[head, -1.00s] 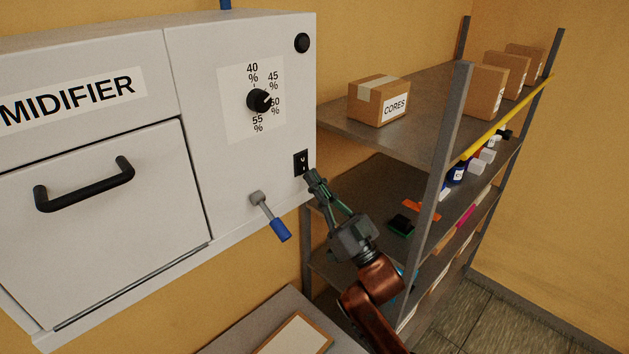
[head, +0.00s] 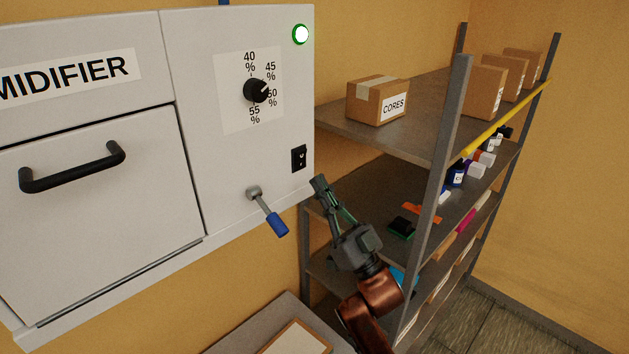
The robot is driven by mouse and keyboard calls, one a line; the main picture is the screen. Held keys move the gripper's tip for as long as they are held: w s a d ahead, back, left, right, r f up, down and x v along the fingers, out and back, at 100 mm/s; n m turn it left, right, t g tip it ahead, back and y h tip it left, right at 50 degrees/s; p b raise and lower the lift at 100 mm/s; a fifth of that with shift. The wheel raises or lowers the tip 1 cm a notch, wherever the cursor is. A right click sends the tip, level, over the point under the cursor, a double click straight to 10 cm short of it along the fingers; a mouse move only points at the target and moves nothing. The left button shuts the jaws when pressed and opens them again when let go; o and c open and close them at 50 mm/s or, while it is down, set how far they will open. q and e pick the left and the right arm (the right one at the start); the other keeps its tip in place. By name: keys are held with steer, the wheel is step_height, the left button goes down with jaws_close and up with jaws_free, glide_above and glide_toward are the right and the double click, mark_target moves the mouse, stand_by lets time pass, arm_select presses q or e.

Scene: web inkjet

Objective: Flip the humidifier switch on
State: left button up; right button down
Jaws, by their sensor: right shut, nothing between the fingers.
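The humidifier (head: 188,150) is a white wall cabinet at the left of the head view. Its black rocker switch (head: 299,158) sits low near the right edge of the front. The round indicator (head: 301,34) at the top right glows white-green. My right gripper (head: 319,182) is shut and empty, just below and right of the switch, apart from it. My left gripper is not in view.
A black dial (head: 257,90) with percent marks is above the switch. A blue-handled lever (head: 268,212) sticks out left of my right gripper. A metal shelf (head: 400,150) with boxes, including a CORES box (head: 377,99), stands close on the right.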

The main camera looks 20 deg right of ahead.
steer(key=w+f+b+v, duration=0.1)
steer(key=b+v, duration=0.3)
steer(key=v, duration=0.6)
steer(key=shift+s+r, duration=0.15)
